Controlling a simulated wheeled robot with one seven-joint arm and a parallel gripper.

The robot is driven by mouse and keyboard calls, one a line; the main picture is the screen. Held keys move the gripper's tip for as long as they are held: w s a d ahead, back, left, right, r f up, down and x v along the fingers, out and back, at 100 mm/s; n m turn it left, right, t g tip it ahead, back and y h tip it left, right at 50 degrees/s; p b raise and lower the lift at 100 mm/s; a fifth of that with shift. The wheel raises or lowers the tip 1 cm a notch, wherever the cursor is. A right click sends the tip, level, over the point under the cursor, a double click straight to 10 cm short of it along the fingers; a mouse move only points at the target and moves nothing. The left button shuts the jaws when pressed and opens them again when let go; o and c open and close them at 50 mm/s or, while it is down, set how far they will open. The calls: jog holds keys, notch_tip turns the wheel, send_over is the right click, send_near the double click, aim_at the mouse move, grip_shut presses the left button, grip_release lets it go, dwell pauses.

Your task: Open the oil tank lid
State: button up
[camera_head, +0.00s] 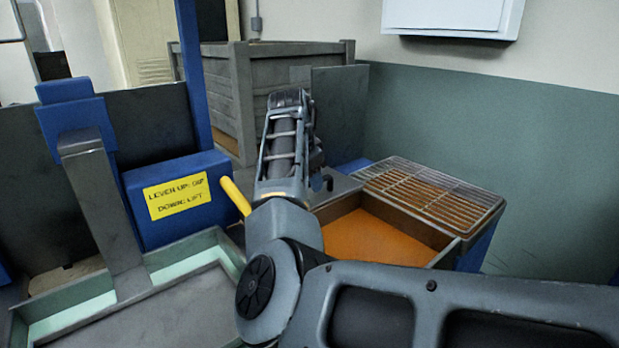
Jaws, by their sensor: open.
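An open-topped tank (447,252) holds orange-brown liquid (370,238) at the centre right, partly hidden by my arm. A wire grille (430,190) lies over the part to its right. A dark grey upright panel (342,100) stands behind my arm. I cannot tell which part is the oil tank lid. My arm reaches from the lower right and bends up through the middle.
A blue box with a yellow lever label (179,197) and a yellow lever (235,196) stand left of my arm. A grey crate (290,75) is behind. The wall closes the right side.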

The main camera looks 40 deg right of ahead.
jog(key=shift+r, duration=0.1)
jog(key=v, duration=0.7)
jog(key=shift+a+r, duration=0.2)
jog(key=shift+r, duration=0.05)
jog(key=shift+s, duration=0.15)
